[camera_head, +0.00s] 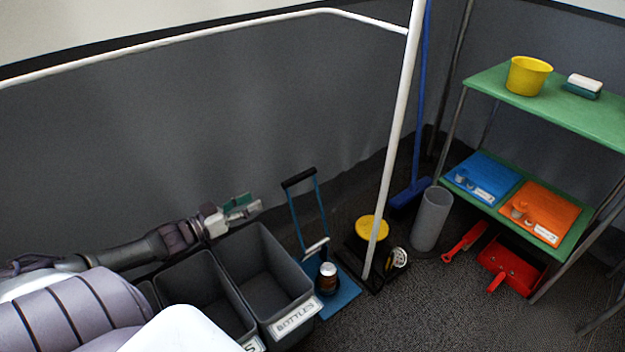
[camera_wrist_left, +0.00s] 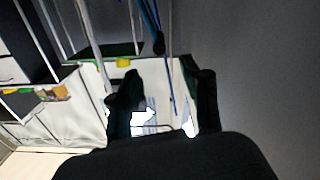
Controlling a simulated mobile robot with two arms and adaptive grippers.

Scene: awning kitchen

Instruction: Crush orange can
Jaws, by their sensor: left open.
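The can (camera_head: 327,279), dark with an orange-brown band, stands upright on the blue base (camera_head: 342,299) of a can crusher on the floor. The crusher has two blue uprights and a black handle (camera_head: 298,178), raised well above the can. My left gripper (camera_head: 243,207) is open and empty, left of the handle and above the back of the bins, apart from the crusher. In the left wrist view my dark fingers (camera_wrist_left: 165,100) stand apart with nothing between them. A dark bar with blue rods shows ahead there; I cannot tell if it is the crusher's handle. My right gripper is not in view.
Grey bins, one labelled bottles (camera_head: 262,265), stand left of the crusher. A white post (camera_head: 396,130), a grey cylinder (camera_head: 432,220) and a blue broom (camera_head: 411,192) stand to its right. A green shelf (camera_head: 480,88) is at far right.

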